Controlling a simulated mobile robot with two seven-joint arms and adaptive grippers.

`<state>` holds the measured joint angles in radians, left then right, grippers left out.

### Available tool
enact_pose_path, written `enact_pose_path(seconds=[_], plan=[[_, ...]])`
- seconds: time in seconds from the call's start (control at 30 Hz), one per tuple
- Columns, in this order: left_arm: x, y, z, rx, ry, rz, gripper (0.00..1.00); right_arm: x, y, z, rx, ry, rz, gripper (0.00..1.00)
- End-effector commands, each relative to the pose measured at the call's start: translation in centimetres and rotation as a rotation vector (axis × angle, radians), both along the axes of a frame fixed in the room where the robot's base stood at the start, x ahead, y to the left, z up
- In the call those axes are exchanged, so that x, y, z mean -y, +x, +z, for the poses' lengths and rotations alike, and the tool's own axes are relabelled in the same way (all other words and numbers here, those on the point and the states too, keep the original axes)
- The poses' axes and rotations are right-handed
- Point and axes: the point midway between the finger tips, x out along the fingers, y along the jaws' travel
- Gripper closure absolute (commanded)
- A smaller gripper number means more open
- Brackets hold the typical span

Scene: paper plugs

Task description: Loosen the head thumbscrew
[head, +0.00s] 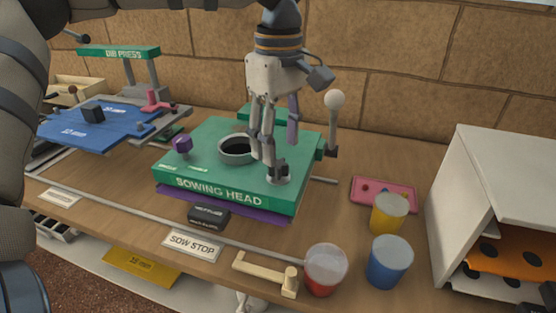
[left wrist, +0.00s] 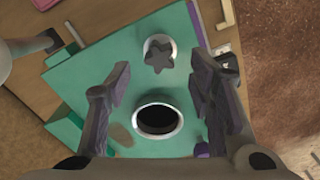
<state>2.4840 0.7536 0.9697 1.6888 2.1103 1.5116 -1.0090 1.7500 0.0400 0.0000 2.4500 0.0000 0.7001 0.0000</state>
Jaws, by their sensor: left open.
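The green sowing head (head: 225,187) sits on the bench, with a round metal-rimmed opening (head: 228,158) in its top. The head thumbscrew (head: 279,170), a dark star-shaped knob in a pale round seat, is near its right front corner. It also shows in the left wrist view (left wrist: 160,58), ahead of the opening. My left gripper (head: 273,153) points down above the sowing head, close to the thumbscrew. Its fingers are spread and empty, and in the left wrist view the thumbscrew lies between the two fingertips (left wrist: 160,66). I cannot tell whether a finger touches it. My right gripper does not show.
A purple knob (head: 182,146) stands on the head's left. A white ball-topped lever (head: 335,100) rises at its right. Red (head: 325,272), blue (head: 389,263) and yellow (head: 388,215) cups stand front right, beside a white cabinet (head: 500,165). A blue press bed (head: 95,130) is at left.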

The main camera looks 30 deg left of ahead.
Motion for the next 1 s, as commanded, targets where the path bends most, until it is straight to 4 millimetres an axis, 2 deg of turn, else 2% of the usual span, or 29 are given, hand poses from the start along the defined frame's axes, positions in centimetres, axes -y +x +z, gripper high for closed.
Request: enact_pose_path(seconds=[0.1,0.2,0.27,0.63,1.0], plan=[[0.0,0.0,0.0,-0.001,-0.001,-0.298,0.52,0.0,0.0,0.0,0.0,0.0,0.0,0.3],[0.0,0.0,0.0,-0.001,0.0,-0.468,0.52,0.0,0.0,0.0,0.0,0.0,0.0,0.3],[0.0,0.0,0.0,-0.001,0.001,-0.514,0.52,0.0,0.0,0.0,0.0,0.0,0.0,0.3],[0.0,0.0,-0.2,-0.001,0.001,-0.523,0.52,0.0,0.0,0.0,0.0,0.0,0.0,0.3],[0.0,0.0,-2.4,-0.002,0.0,-0.522,0.52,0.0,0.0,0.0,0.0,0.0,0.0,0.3]])
